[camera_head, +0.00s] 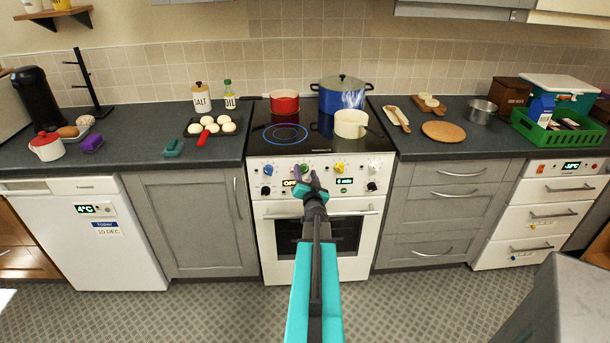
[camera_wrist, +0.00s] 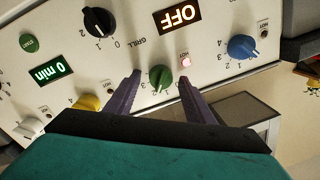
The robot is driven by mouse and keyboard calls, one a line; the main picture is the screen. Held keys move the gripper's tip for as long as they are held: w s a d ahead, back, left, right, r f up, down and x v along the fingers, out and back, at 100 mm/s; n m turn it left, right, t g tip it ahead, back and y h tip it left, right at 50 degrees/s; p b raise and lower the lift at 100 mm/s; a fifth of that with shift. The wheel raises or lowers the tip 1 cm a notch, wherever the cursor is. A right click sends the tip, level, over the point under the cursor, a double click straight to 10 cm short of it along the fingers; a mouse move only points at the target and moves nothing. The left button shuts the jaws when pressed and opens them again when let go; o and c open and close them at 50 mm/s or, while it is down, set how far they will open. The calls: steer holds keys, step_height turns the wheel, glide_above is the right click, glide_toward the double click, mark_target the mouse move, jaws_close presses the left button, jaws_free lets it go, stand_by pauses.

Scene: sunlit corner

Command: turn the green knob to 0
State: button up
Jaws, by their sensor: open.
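The green knob (camera_wrist: 160,78) sits on the white oven control panel, in the middle of the wrist view, which shows the panel upside down. A 3 shows beside it, but its exact setting is too small to tell. A small red light (camera_wrist: 186,60) beside it is lit. My gripper (camera_wrist: 159,76) is open, with one purple finger on each side of the knob and gaps between. I cannot tell whether the fingers reach around it in depth. In the head view the green knob (camera_head: 304,168) shows just above my gripper (camera_head: 309,177).
The blue knob (camera_wrist: 243,47) and yellow knob (camera_wrist: 88,102) flank the green one. A black grill knob (camera_wrist: 98,22) and a display reading OFF (camera_wrist: 178,15) are close by. A blue pot (camera_head: 342,97), red pot (camera_head: 284,104) and cream pot (camera_head: 350,124) stand on the hob.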

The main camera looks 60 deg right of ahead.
steer(key=c, duration=1.1)
steer(key=shift+a+f, duration=0.1)
steer(key=shift+a, duration=0.1)
steer(key=shift+d, duration=0.15)
